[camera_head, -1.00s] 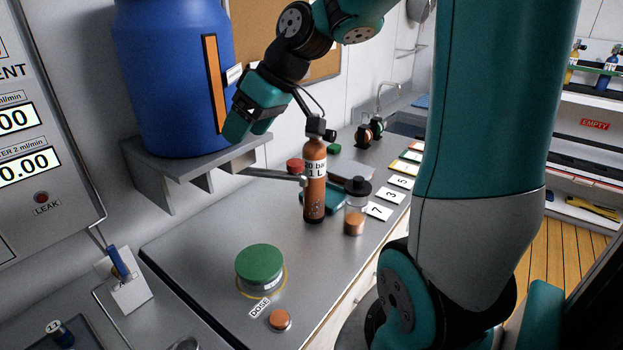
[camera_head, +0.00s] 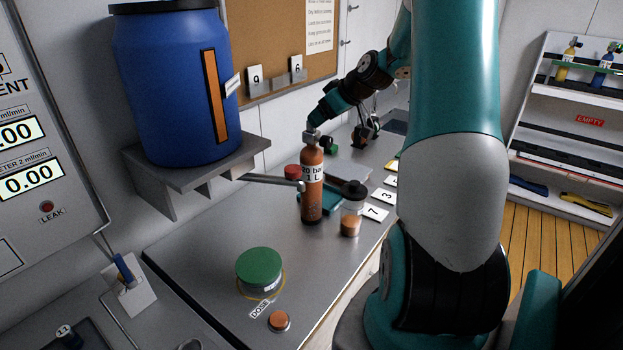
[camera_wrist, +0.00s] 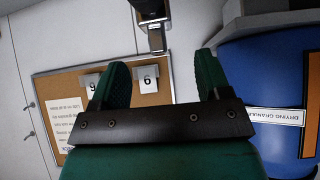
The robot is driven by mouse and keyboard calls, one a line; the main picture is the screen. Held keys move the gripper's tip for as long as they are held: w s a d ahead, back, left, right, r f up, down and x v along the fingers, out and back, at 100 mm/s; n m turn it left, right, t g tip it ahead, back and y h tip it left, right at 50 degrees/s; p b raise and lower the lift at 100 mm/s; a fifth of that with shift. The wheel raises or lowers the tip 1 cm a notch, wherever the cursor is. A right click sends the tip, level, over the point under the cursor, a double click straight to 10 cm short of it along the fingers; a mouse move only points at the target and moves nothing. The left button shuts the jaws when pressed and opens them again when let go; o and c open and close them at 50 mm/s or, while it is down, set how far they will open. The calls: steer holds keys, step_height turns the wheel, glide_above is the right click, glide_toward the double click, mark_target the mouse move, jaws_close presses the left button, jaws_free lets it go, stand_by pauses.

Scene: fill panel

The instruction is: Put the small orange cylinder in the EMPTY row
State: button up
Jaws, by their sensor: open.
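The small orange cylinder (camera_head: 312,198) stands upright on the grey bench, with a white label reading "20 bar 1 L" and a grey valve on top. My gripper (camera_head: 318,117) appears just above the valve in the head view; its depth relative to the cylinder is unclear. In the wrist view my gripper (camera_wrist: 158,82) has its two green fingers wide apart with nothing between them. The cylinder cannot be made out in the wrist view. The red EMPTY label (camera_head: 590,120) is on the shelf rack (camera_head: 575,98) at the far right.
A blue drum (camera_head: 170,95) sits on a wall bracket at left. A green-lidded tub (camera_head: 259,266) stands in front. Numbered cards (camera_head: 374,212) line the bench's right edge.

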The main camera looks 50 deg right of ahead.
mark_target(307, 125)
steer(key=p+x, duration=0.1)
steer(key=x, duration=0.1)
steer(key=p+x, duration=0.1)
steer(key=x, duration=0.1)
steer(key=p+x, duration=0.2)
steer(key=shift+w+d+r, duration=0.1)
steer(key=shift+w, duration=0.35)
steer(key=shift+w+f, duration=0.3)
steer(key=shift+f, duration=0.15)
jaws_close()
steer(key=shift+w+r, duration=0.1)
steer(key=shift+r, duration=0.1)
